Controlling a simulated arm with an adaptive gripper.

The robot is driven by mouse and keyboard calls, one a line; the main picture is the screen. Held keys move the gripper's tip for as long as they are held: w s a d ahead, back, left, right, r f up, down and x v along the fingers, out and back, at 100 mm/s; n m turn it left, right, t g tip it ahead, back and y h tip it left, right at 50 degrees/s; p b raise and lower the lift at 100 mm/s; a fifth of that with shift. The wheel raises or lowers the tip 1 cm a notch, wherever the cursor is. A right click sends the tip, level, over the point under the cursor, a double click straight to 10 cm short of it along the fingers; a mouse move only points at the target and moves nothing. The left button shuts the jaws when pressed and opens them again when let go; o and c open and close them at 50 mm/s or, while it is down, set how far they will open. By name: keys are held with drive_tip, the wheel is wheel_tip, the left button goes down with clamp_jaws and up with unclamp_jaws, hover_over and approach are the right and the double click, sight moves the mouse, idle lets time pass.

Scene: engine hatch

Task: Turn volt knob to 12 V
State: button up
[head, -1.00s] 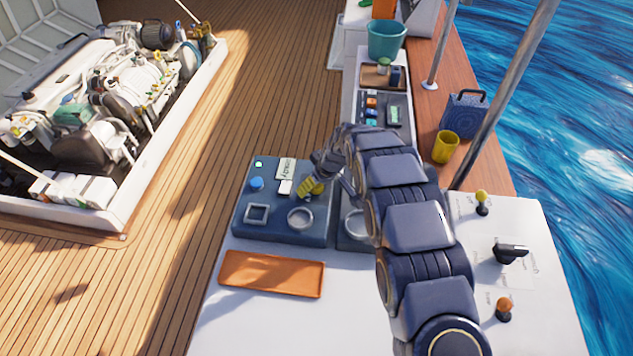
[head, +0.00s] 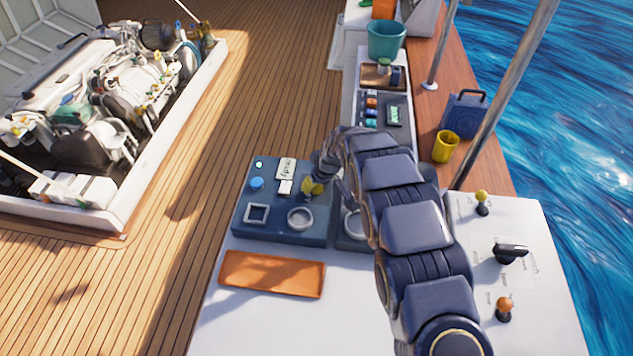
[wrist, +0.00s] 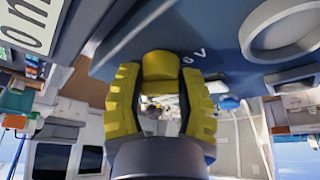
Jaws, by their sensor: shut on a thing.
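The volt knob (wrist: 162,66) is a short yellow cylinder on the blue panel in the wrist view. My gripper (wrist: 161,90) has ribbed yellow fingers, one on each side of the knob, and is shut on it. A small "V" marking shows on the panel just right of the knob; the full figure beside it is hard to read. In the head view my gripper (head: 313,187) is over the right part of the blue control panel (head: 262,228). There the fingers and wrist hide the knob, and its pointer direction cannot be told.
The panel carries a blue button (head: 257,183), a square frame (head: 256,213), a round ring (head: 300,217) and a white "ready" plate (head: 286,168). An orange tray (head: 272,274) lies in front. My arm covers part of a second dark panel at right.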

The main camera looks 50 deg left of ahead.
drive_tip(key=m+t, duration=0.1)
drive_tip(key=m, duration=0.2)
drive_tip(key=m+t+h, duration=0.1)
drive_tip(key=m, duration=0.1)
drive_tip(key=shift+f+m, duration=0.1)
drive_tip(key=shift+m, duration=0.3)
drive_tip(key=shift+m+t+h, duration=0.6)
drive_tip(key=shift+m+t, duration=0.1)
drive_tip(key=shift+m, duration=1.6)
drive_tip(key=o, duration=1.1)
drive_tip(key=v, duration=1.2)
